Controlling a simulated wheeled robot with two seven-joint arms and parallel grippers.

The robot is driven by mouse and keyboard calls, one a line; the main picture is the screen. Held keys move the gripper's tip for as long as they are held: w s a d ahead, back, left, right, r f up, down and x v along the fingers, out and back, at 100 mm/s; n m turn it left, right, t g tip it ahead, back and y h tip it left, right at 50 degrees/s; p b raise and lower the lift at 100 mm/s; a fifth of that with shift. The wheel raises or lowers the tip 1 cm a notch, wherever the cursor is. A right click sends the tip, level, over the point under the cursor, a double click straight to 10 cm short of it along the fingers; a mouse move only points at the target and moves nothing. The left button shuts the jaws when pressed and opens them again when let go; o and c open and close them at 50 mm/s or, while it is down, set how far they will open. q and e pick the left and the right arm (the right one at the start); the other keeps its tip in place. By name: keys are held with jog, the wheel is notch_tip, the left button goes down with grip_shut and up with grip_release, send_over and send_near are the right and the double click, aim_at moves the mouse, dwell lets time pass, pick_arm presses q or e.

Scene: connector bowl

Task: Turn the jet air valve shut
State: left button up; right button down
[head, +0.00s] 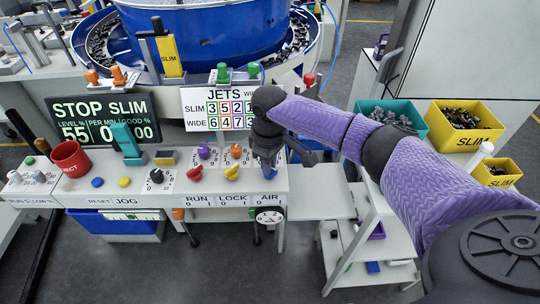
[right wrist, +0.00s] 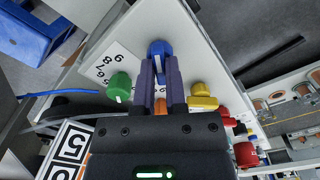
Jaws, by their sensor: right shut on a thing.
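The jet air valve's blue handle (right wrist: 158,47) shows at the tips of my right gripper's fingers in the right wrist view. My right gripper (right wrist: 159,75) is shut on this handle, one dark finger on each side. In the head view my right gripper (head: 266,155) points down at the right end of the console, just above the AIR label (head: 268,199). There the gripper largely hides the valve. How far the handle is turned is hard to tell. My left gripper is not in view.
Green (right wrist: 119,86) and yellow (right wrist: 203,101) knobs stand close on either side of my right gripper. The console (head: 100,185) also carries a red cup (head: 70,158). A JETS board (head: 222,108) stands behind. A side cart (head: 325,205) and yellow bins (head: 464,125) are at right.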

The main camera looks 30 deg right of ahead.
jog(key=shift+r+n+p, duration=0.3)
jog(key=shift+n+p, duration=0.15)
jog(key=shift+n, duration=0.05)
jog(key=shift+f+n+p, duration=0.1)
jog(key=shift+n+p, duration=0.55)
jog(key=shift+n, duration=0.25)
jog(key=n+p, duration=0.1)
jog(key=n, duration=0.2)
jog(key=shift+f+n, duration=0.1)
jog(key=shift+n, duration=0.2)
jog(key=n+p, duration=0.1)
jog(key=n, duration=0.3)
jog(key=shift+n, duration=0.3)
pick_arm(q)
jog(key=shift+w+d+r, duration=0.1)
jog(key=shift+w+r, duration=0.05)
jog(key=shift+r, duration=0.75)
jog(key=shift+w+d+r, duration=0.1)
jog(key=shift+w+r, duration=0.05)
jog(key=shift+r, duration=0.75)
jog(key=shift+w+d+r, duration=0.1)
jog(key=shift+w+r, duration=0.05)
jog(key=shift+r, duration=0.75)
pick_arm(e)
jog(key=shift+f+n, duration=0.1)
jog(key=shift+n, duration=2.1)
